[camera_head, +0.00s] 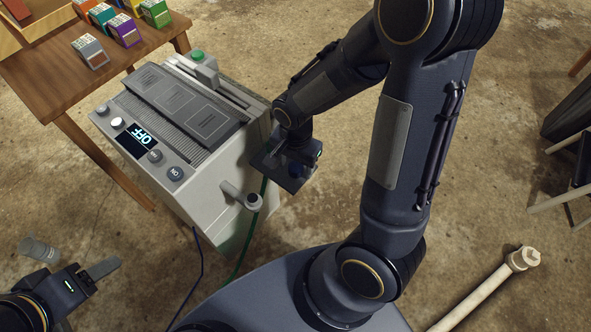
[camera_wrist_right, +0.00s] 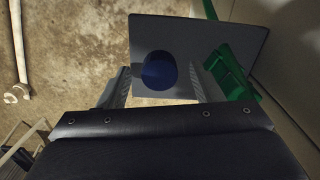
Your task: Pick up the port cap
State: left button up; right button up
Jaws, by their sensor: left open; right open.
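A round blue cap (camera_wrist_right: 158,72), which I take to be the port cap, sits on a dark grey square plate (camera_wrist_right: 205,30) in the right wrist view. My right gripper (camera_wrist_right: 160,88) is open, with one finger on each side of the blue cap; I cannot tell if they touch it. My left gripper (camera_head: 98,272) is open at the lower left, away from the plate.
A green part (camera_wrist_right: 232,72) is close to my right finger. A wooden table (camera_head: 40,62) holds small coloured boxes. A pale pole (camera_head: 485,285) lies lower right.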

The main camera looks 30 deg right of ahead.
jog(key=shift+c, duration=0.5)
jog(key=c, duration=0.9)
jog(key=shift+c, duration=0.2)
jog(key=shift+r, duration=0.15)
